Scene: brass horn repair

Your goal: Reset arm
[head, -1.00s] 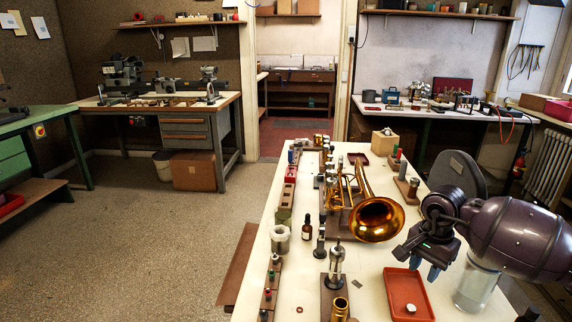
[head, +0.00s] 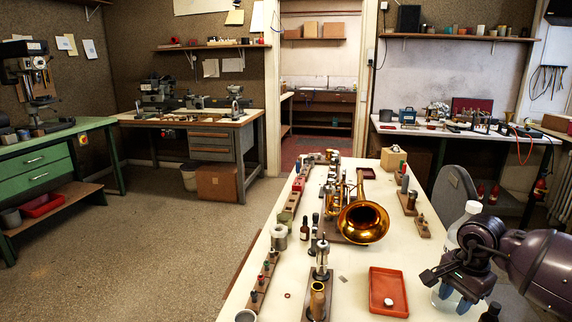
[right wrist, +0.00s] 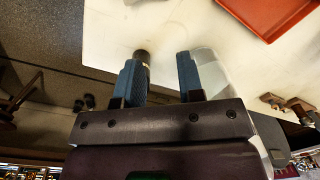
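My right gripper (head: 455,303) hangs over the right side of the cream workbench (head: 358,268), with its blue fingers pointing down. In the right wrist view its two fingers (right wrist: 159,85) are apart, with nothing seen held between them. A clear bottle with a white cap (head: 472,208) stands just behind the gripper and is partly hidden by it. Whether they touch I cannot tell. My left gripper is not in view.
A brass horn (head: 362,222) rests mid-bench. Several small tools, a dropper bottle (head: 305,229) and a tin (head: 279,238) line the left side. A dark small bottle (head: 490,312) is close to my right gripper. A dark chair back (head: 459,188) stands beyond the right edge.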

